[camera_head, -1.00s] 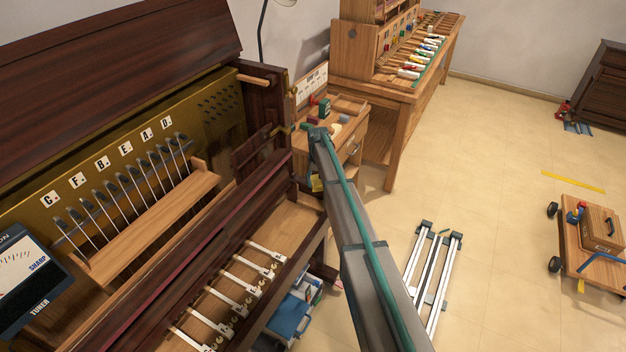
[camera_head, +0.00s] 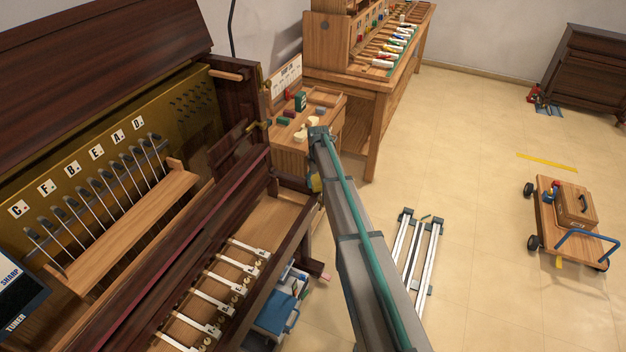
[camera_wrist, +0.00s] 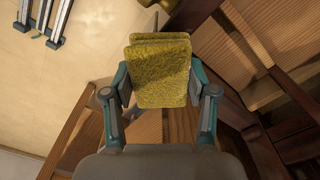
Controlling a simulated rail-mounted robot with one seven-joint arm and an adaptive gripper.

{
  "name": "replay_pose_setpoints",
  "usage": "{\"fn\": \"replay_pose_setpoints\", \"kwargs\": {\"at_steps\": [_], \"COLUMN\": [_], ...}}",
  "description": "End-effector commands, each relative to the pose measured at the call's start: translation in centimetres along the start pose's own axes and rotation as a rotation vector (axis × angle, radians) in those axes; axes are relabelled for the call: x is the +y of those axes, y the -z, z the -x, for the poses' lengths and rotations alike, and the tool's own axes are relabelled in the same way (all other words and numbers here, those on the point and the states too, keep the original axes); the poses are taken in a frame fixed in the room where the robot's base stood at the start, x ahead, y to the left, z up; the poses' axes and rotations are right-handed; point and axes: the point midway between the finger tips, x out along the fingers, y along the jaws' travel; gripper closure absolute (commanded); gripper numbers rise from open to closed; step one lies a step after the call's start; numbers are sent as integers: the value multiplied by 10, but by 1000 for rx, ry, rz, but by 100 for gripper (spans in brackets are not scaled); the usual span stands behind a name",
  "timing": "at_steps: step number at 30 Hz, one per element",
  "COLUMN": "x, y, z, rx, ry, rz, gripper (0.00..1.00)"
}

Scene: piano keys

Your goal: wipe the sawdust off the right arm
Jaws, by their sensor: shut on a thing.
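My gripper (camera_wrist: 160,78) is shut on a yellow-olive, folded cloth-like pad (camera_wrist: 162,90), with a finger on each side of it. In the head view a small yellow part of the pad (camera_head: 314,183) shows beside my arm, by the right end of the opened dark-wood piano. The piano's right arm (camera_head: 293,238) appears to be the dark wooden side piece there, partly hidden behind my arm. In the wrist view brown wood lies below and right of the pad; I cannot tell whether they touch. I cannot make out sawdust.
A small wooden cabinet (camera_head: 290,155) with blocks and a workbench (camera_head: 385,85) stand behind the piano's right end. Metal rails (camera_head: 418,250) lie on the floor at right. A wooden cart (camera_head: 572,225) stands farther right, with open floor between.

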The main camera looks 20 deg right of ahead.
Motion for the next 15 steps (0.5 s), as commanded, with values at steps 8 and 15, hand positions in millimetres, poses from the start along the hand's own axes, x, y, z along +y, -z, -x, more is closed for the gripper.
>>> {"fn": "replay_pose_setpoints", "kwargs": {"at_steps": [8, 15], "x": [5, 4], "y": [-8, -7], "z": [26, 46], "rx": [2, 0], "ry": [-1, 0], "rz": [4, 5], "gripper": [81, 81]}}
